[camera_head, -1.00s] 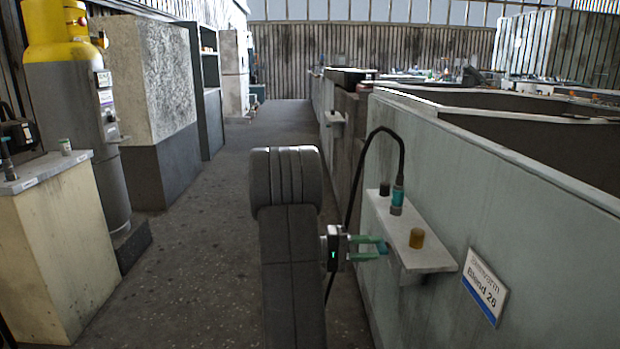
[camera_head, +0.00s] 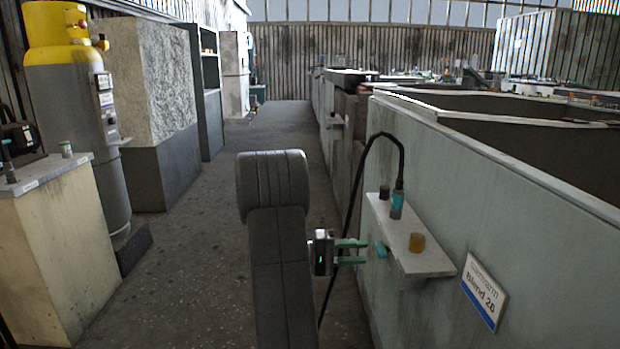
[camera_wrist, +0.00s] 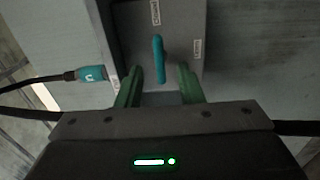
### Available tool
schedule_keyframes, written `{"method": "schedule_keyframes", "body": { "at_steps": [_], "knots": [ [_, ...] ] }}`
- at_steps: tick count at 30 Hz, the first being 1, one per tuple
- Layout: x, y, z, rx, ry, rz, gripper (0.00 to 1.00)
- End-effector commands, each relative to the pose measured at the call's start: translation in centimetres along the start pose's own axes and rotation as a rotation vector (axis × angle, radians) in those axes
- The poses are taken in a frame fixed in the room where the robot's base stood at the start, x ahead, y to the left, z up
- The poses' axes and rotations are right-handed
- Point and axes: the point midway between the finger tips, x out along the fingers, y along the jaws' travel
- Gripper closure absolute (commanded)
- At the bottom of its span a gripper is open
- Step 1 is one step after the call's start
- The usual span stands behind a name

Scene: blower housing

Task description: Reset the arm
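My gripper (camera_head: 366,251) is open and empty, with green fingers pointing right towards the pale wall below the shelf. A teal handle (camera_head: 381,249) shows just past the fingertips, apart from them. In the wrist view my gripper (camera_wrist: 159,72) has its two fingers spread with a gap. The teal handle (camera_wrist: 159,58) stands upright in the picture between and beyond the fingertips, on a grey plate (camera_wrist: 190,30). Small white labels sit on the plate above, right and lower left of the handle; their words are too small to read surely.
The wall shelf (camera_head: 422,262) holds a teal-and-black plug (camera_head: 397,203) with a looping black cable, a dark cap and an amber cylinder (camera_head: 417,242). A sign (camera_head: 482,291) hangs right. A cream cabinet (camera_head: 55,250) and gas cylinder (camera_head: 75,130) stand left. The aisle floor (camera_head: 190,240) is clear.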

Motion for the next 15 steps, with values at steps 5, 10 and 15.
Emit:
{"method": "schedule_keyframes", "body": {
  "at_steps": [5, 10, 15],
  "knots": [
    [-3.6, 0.3, -0.1, 0.0, 0.004, 0.0, 0.66],
    [-6.7, 0.2, -0.1, 0.0, 0.003, -0.001, 0.66],
    [-9.5, 0.1, 0.0, -0.001, 0.003, -0.001, 0.66]
  ]
}}
